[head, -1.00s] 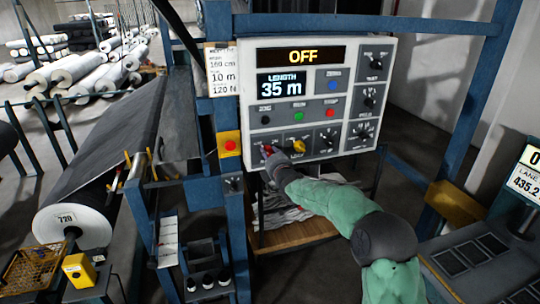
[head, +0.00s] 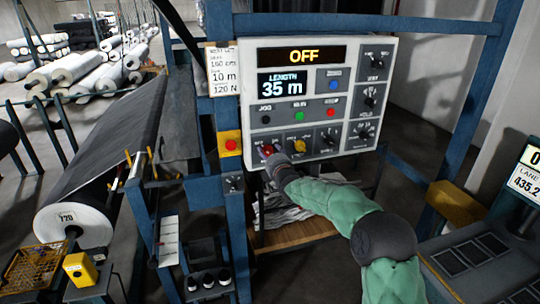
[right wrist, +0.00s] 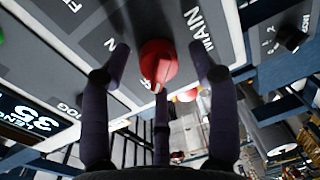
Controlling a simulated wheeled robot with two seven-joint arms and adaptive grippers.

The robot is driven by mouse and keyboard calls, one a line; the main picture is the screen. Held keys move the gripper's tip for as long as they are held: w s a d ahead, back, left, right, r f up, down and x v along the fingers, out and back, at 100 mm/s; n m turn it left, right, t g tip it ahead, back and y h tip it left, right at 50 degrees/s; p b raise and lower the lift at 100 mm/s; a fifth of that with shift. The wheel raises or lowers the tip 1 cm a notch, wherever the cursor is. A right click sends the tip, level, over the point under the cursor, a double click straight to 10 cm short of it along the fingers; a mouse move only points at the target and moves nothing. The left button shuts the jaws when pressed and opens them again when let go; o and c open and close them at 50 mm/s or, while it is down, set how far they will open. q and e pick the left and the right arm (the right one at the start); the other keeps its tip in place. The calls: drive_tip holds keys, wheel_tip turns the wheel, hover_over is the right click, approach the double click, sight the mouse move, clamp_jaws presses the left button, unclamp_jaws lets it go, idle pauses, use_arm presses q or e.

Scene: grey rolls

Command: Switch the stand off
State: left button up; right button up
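The stand's grey control panel (head: 388,105) faces me, and its top display (head: 302,55) reads OFF in yellow. The red rotary knob (head: 267,149) sits at the panel's lower left; in the right wrist view this red knob (right wrist: 158,62) is beside the word MAIN. My right gripper (head: 274,158) is at the knob, partly covering that corner. In the right wrist view its fingers (right wrist: 162,65) are spread on either side of the knob, with gaps between them and it. My left gripper is not in view.
A yellow knob (head: 299,145) is just right of the red one. A red button on a yellow box (head: 231,145) is on the blue post at the left. The length display (head: 285,84) reads 35 m.

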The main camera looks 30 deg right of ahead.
drive_tip(key=shift+s, duration=0.15)
drive_tip(key=f+v, duration=0.1)
drive_tip(key=v, duration=1)
drive_tip(key=shift+s+r, duration=0.4)
drive_tip(key=shift+r, duration=0.05)
drive_tip(key=shift+a+f, duration=0.1)
